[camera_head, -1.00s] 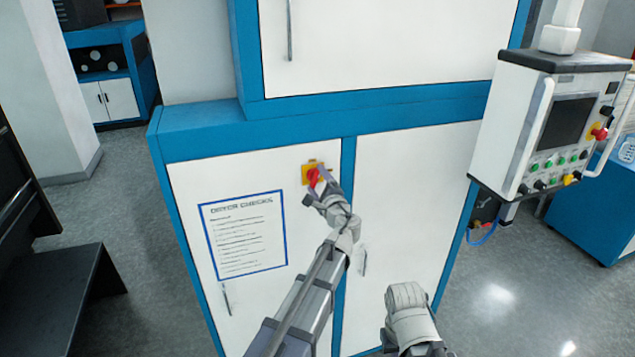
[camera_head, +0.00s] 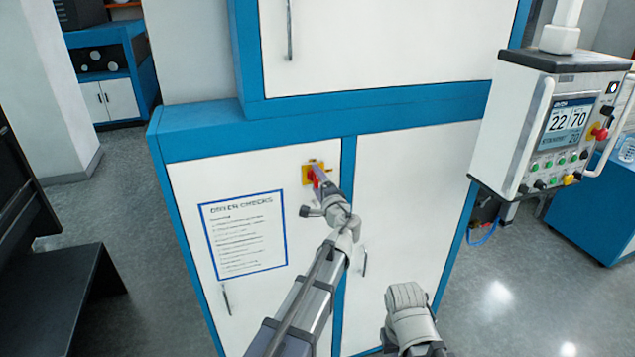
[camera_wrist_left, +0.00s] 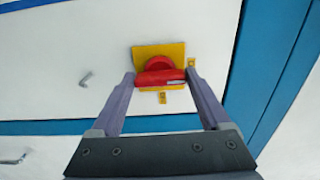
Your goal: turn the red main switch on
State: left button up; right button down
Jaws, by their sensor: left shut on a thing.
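The red main switch (camera_head: 312,174) sits on a yellow plate on the white cabinet door, and it also shows in the left wrist view (camera_wrist_left: 160,78). Its red grip lies across between my fingers in that view. My left gripper (camera_head: 317,180) is at the switch, with its two fingers (camera_wrist_left: 160,74) on either side of the red grip, shut on it. In the head view the gripper partly hides the switch. A part of my right arm shows at the bottom, but its gripper fingers are not seen.
A control panel (camera_head: 568,126) on the right has a lit screen reading 22 and 70. A printed check sheet (camera_head: 243,235) is on the door left of the switch. A dark bench (camera_head: 60,290) stands at the left. Grey floor is open at the lower right.

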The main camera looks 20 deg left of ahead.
pick_arm(q)
jog(key=o, duration=1.2)
jog(key=shift+v, duration=3.95)
jog(key=s+f+n+g+h+b, duration=0.1)
jog(key=s+f+n+g+b, duration=0.2)
jog(key=f, duration=0.5)
jog(key=s+d+f+n+g+h+b, duration=0.1)
jog(key=s+f+g+b, duration=0.2)
jog(key=s+f, duration=0.35)
jog(key=s+f+n+g+h+b, duration=0.1)
jog(key=s+f+n+g+b, duration=0.2)
jog(key=f, duration=0.5)
jog(key=s+d+f+g+h+b, duration=0.1)
jog(key=s+d+f+g+h, duration=0.1)
jog(key=s+d+f, duration=0.1)
jog(key=s+d+f+g+h+b, duration=0.2)
jog(key=s+d+f, duration=0.2)
jog(key=s+f, duration=0.2)
jog(key=s+d+f+g+h+b, duration=0.1)
jog(key=s+d+f, duration=0.3)
jog(key=s, duration=0.4)
jog(key=shift+d+f+g+h+b, duration=0.2)
jog(key=shift+g+h+b, duration=0.2)
jog(key=shift+g+b, duration=0.15)
